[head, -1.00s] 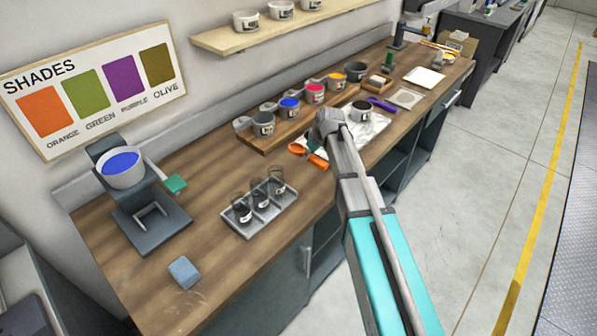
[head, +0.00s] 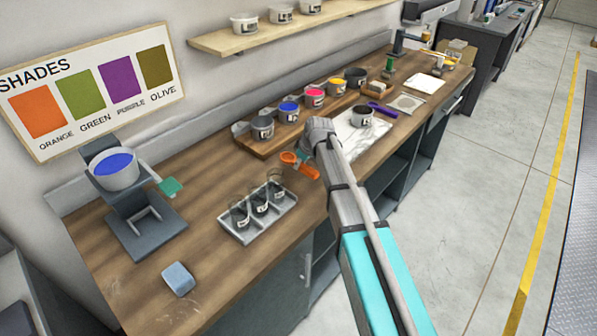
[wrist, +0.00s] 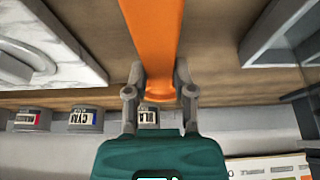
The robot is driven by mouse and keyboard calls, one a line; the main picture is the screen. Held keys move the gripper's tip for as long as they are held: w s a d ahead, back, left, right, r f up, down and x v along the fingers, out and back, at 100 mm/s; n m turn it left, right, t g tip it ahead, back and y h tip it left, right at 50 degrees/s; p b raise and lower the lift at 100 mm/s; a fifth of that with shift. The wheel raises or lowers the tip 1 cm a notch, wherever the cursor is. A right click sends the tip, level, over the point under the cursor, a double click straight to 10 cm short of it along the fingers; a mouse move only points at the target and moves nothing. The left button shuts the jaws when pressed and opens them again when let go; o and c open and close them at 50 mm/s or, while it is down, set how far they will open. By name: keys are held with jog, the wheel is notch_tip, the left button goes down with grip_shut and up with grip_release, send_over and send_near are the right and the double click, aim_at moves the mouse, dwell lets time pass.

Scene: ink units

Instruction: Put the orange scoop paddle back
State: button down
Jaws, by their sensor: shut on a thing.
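The orange scoop paddle (head: 301,166) is held over the bench between the marble slab and the cup tray in the head view. In the wrist view the orange paddle (wrist: 153,38) runs from the top edge down between my fingers. My gripper (wrist: 160,92) is shut on it there, one grey finger on each side. In the head view my arm's end mostly hides the gripper. A purple paddle (head: 382,110) lies near the slab's far side.
A tray (head: 285,213) with glass cups stands near the bench front. Several ink tubs stand on a wooden board (head: 246,142) by the wall. A blue block (head: 178,278) lies at front left; bench around it is clear.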

aim_at(299, 170)
jog(key=shift+b+x, duration=0.65)
jog(key=shift+x, duration=0.2)
jog(key=shift+f+b, duration=1.1)
jog(key=shift+f, duration=0.15)
jog(key=shift+c, duration=2.3)
grip_release()
jog(key=p+v, duration=1.1)
jog(key=v, duration=0.1)
jog(key=shift+s, duration=0.1)
